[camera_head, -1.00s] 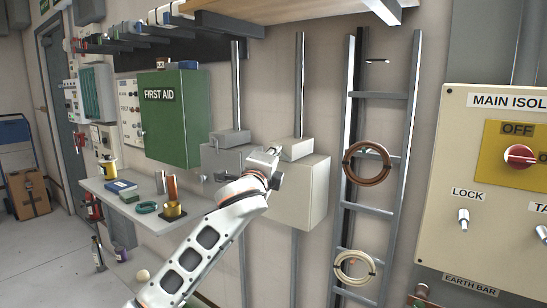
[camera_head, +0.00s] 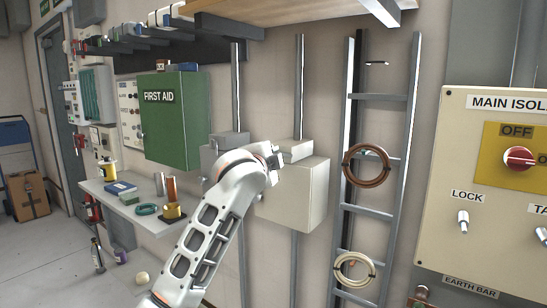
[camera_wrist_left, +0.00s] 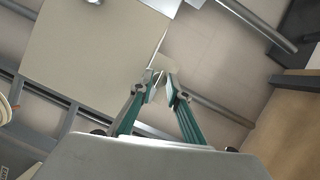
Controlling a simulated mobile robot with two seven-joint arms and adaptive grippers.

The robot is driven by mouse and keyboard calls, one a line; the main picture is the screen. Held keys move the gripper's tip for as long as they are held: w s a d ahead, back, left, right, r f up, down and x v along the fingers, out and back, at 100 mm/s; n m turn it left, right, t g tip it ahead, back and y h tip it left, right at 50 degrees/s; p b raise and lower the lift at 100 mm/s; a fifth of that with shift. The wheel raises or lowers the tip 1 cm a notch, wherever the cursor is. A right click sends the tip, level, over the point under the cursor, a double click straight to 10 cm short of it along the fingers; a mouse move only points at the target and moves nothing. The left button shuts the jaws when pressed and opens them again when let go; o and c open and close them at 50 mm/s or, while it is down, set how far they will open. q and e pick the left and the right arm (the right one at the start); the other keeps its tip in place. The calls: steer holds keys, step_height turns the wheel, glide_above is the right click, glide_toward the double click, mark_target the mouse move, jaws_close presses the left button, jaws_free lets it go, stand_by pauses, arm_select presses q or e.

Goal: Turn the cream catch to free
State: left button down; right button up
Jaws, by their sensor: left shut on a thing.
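The cream box (camera_head: 303,195) is mounted on the wall conduit in the head view, and its flat face also shows in the wrist view (camera_wrist_left: 90,50). My left gripper (camera_wrist_left: 158,80) has its two green-sided fingers drawn together at the box's edge in the wrist view. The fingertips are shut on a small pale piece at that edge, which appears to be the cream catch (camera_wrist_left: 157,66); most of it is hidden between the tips. In the head view my left wrist covers the fingers and the catch. My right gripper is not in view.
A grey box (camera_head: 222,150) stands left of the cream box. A ladder (camera_head: 375,210) with hanging coils is to the right, then the main isolator panel (camera_head: 490,120). A shelf (camera_head: 130,205) with several small items and a green first aid cabinet (camera_head: 172,120) are left.

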arm_select(q)
steer(key=c, duration=1.9)
jaws_free()
steer(key=v, duration=1.2)
steer(key=shift+a, duration=0.15)
